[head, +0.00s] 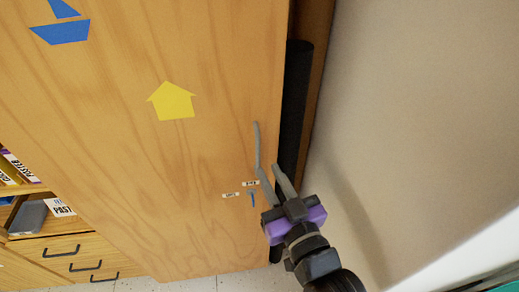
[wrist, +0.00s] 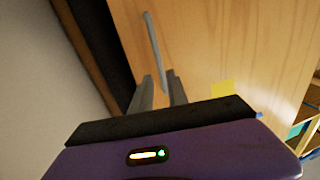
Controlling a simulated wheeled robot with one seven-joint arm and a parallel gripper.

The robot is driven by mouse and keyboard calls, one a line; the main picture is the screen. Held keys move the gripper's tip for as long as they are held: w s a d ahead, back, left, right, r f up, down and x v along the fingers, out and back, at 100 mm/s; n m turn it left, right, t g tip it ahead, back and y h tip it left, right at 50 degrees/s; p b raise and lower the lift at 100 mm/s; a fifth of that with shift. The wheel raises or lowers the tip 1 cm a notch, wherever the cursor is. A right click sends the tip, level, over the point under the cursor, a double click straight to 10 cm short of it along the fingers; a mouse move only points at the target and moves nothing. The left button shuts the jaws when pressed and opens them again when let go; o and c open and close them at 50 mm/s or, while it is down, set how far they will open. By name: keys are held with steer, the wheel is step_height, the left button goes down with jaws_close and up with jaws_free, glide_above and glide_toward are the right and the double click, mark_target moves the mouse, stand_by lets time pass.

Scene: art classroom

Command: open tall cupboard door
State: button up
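The tall cupboard door (head: 200,60) is light wood and fills much of the head view; it also shows in the wrist view (wrist: 230,45). Its grey bar handle (head: 257,143) runs lengthwise near the door's right edge, and shows in the wrist view (wrist: 155,45). My gripper (head: 272,170) is at the handle's lower end. Its fingers are apart in the wrist view (wrist: 160,82), with the handle's end between them, close to the right finger. Contact is not clear. A black strip lies beside the door's edge; I cannot tell whether the door is ajar.
A pale wall (head: 410,110) stands close on the right. Low drawers (head: 75,258) with black handles and a shelf of books are at the lower left. A small keyhole with a blue key (head: 252,198) and labels sits below the handle.

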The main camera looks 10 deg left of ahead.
mark_target(259, 154)
steer(key=shift+p+x, duration=0.75)
steer(key=shift+x, duration=3.1)
steer(key=shift+s, duration=0.1)
jaws_close()
